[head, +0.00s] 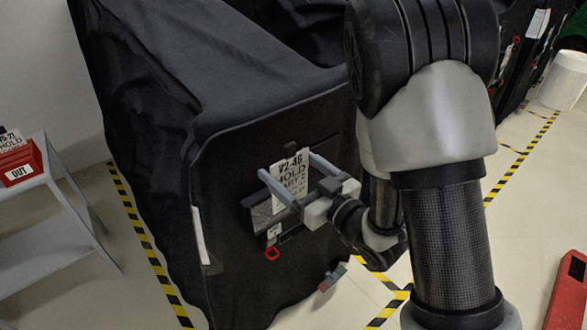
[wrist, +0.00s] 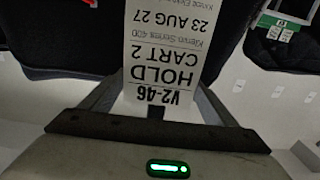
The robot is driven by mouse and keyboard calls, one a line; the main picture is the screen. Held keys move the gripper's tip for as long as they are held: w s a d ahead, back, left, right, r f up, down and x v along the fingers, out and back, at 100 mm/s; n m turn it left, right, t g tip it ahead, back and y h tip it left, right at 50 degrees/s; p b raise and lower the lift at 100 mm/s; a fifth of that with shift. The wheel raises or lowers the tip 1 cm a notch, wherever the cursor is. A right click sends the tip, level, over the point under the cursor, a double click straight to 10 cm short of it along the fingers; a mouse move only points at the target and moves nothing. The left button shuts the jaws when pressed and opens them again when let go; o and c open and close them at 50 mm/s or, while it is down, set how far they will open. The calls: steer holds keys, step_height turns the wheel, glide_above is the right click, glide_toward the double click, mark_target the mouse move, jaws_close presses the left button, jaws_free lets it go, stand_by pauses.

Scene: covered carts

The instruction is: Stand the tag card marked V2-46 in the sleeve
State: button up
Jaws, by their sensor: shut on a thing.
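The white tag card (head: 291,180), printed V2-46 HOLD, is between the two fingers of my gripper (head: 287,165), in front of the covered cart. My gripper is shut on this card. In the wrist view the card (wrist: 163,45) appears upside down, reading V2-46, HOLD, CART 2 and 23 AUG 27. The sleeve (head: 256,217) is a dark pocket on the cart's front panel, low behind the gripper. The fingers and wrist hide part of it. The card's lower end is close to the sleeve, but I cannot tell whether it is inside.
The black covered cart (head: 230,130) fills the middle. A red OUT box (head: 20,166) holding another card stands on a grey shelf unit (head: 40,200) at left. A red loop (head: 272,254) hangs below the sleeve. Striped tape (head: 148,250) marks the floor; a white bin (head: 563,80) stands far right.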

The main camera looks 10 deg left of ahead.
steer(key=shift+f+p+x, duration=0.25)
steer(key=shift+f+x, duration=0.1)
steer(key=shift+x, duration=1.25)
steer(key=shift+f+p+x, duration=0.25)
steer(key=shift+f+x, duration=0.1)
steer(key=shift+x, duration=1.25)
steer(key=shift+f+p+x, duration=0.25)
steer(key=shift+f+x, duration=0.1)
steer(key=shift+x, duration=1.25)
steer(key=shift+d+f+b, duration=0.1)
steer(key=shift+f+b, duration=0.65)
steer(key=shift+f, duration=0.6)
step_height(320, 180, down, 8)
steer(key=b, duration=0.8)
steer(key=shift+r, duration=0.2)
steer(key=shift+f, duration=0.2)
steer(key=shift+f+b, duration=0.35)
steer(key=shift+b, duration=0.3)
steer(key=shift+f+b, duration=0.6)
steer(key=shift+b, duration=0.1)
steer(key=o, duration=1)
